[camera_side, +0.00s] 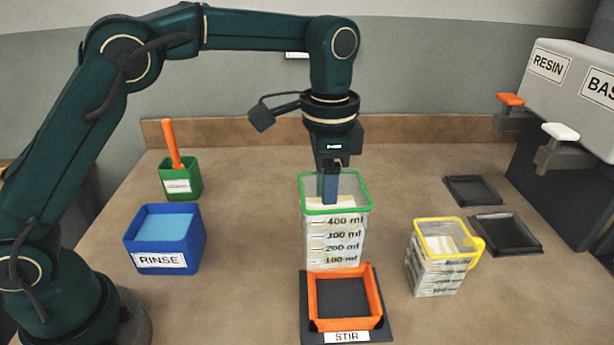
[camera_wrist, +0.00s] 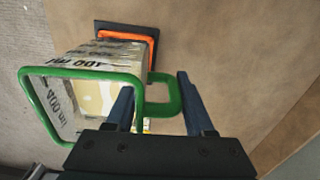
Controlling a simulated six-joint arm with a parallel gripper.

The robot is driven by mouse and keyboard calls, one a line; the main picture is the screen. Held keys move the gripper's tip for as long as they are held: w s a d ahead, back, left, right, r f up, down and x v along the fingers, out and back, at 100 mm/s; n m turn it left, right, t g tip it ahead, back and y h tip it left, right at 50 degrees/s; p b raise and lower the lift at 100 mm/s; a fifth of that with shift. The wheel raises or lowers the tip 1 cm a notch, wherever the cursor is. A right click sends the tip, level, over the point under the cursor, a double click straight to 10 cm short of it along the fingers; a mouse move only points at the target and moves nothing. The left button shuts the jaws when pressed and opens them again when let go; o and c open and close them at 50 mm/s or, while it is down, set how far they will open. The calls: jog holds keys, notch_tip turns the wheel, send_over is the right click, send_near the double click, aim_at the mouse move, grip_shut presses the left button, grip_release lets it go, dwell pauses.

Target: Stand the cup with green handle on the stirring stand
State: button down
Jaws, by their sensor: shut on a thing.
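The clear cup with green rim and handle (camera_side: 335,238) is upright, with volume marks facing the side camera. My gripper (camera_side: 330,195) is shut on its green handle, which shows between the fingers in the wrist view (camera_wrist: 172,105). In the side view the fingers hide the handle. The stirring stand (camera_side: 345,273), an orange square frame on a dark base labelled STIR, is empty. The cup's bottom appears right at the stand's back edge; I cannot tell how high it hangs. In the wrist view the cup partly covers the stand (camera_wrist: 148,38).
A clear cup with yellow rim (camera_side: 435,275) stands right of the stirring stand. A blue RINSE tub (camera_side: 165,240) and a green holder with an orange stick (camera_side: 180,180) are at left. Two dark pads (camera_side: 505,234) lie at right, before the resin dispenser (camera_side: 575,80).

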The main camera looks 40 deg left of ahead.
jog(key=shift+m, duration=0.3)
jog(key=d+f, duration=0.1)
jog(key=f, duration=0.1)
jog(key=d+f, duration=0.1)
jog(key=d, duration=0.1)
jog(key=shift+w+f, duration=0.35)
jog(key=shift+w, duration=0.05)
jog(key=shift+f, duration=0.1)
jog(key=shift+f, duration=2.6)
jog(key=shift+f, duration=0.3)
jog(key=shift+c, duration=0.9)
grip_release()
jog(key=shift+a, duration=0.1)
